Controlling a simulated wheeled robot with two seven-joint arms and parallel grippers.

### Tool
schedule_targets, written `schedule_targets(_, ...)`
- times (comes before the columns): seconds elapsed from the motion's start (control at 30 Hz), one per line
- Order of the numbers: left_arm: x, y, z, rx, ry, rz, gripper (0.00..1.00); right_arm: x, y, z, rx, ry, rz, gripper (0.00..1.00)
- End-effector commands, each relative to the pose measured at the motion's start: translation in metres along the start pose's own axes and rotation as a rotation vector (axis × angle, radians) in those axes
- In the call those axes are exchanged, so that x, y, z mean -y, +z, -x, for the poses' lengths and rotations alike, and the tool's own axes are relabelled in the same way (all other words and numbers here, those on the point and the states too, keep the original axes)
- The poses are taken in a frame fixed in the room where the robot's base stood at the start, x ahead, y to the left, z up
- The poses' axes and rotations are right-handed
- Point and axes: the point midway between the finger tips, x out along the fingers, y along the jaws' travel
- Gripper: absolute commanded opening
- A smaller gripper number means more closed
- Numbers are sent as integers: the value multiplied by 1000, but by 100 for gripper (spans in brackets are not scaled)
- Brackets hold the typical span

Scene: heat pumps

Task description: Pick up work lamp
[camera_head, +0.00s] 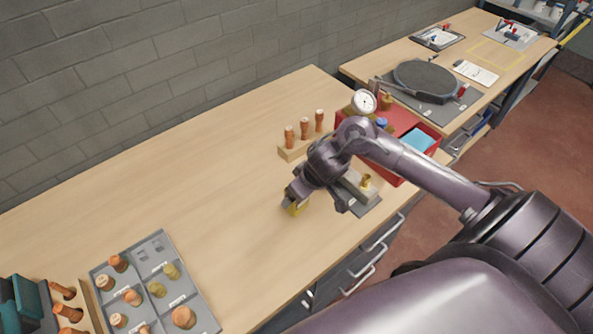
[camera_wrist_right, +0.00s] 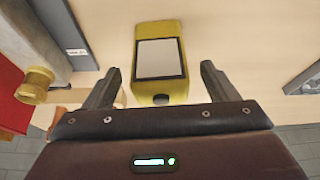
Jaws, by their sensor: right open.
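The work lamp appears to be the yellow block-shaped object with a pale rectangular panel in a dark frame (camera_wrist_right: 160,60), seen in the right wrist view. In the head view only a bit of its yellow body (camera_head: 296,208) shows beside my right gripper, on the wooden bench. My right gripper (camera_head: 292,198) is over the front part of the bench. In the wrist view its two fingers (camera_wrist_right: 158,82) are spread apart, with the lower end of the yellow lamp between them and a gap on each side. My left gripper is not in view.
A grey block fixture with a brass fitting (camera_head: 366,182) stands right of the lamp. A grey parts tray (camera_head: 205,312) lies front left. The bench between is clear.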

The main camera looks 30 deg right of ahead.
Motion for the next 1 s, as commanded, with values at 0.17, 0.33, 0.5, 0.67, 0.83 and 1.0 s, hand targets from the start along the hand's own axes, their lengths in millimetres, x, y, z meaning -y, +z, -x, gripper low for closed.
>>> schedule_targets(0.17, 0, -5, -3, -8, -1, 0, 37, 0, -1, -27, 0, -2, -2, 80)
schedule_targets(0.33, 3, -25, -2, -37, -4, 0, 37, 0, -1, -35, -1, 0, 0, 80)
schedule_targets(0.5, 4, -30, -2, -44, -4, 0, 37, 0, -1, -35, -1, 0, 1, 79)
schedule_targets(0.67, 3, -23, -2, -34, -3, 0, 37, 0, -1, -35, -1, 0, 1, 58)
schedule_targets(0.83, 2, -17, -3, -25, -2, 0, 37, 0, -1, -34, -1, 0, 1, 36)
schedule_targets(1.0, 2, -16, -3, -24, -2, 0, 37, 0, -1, -34, -2, 0, 0, 26)
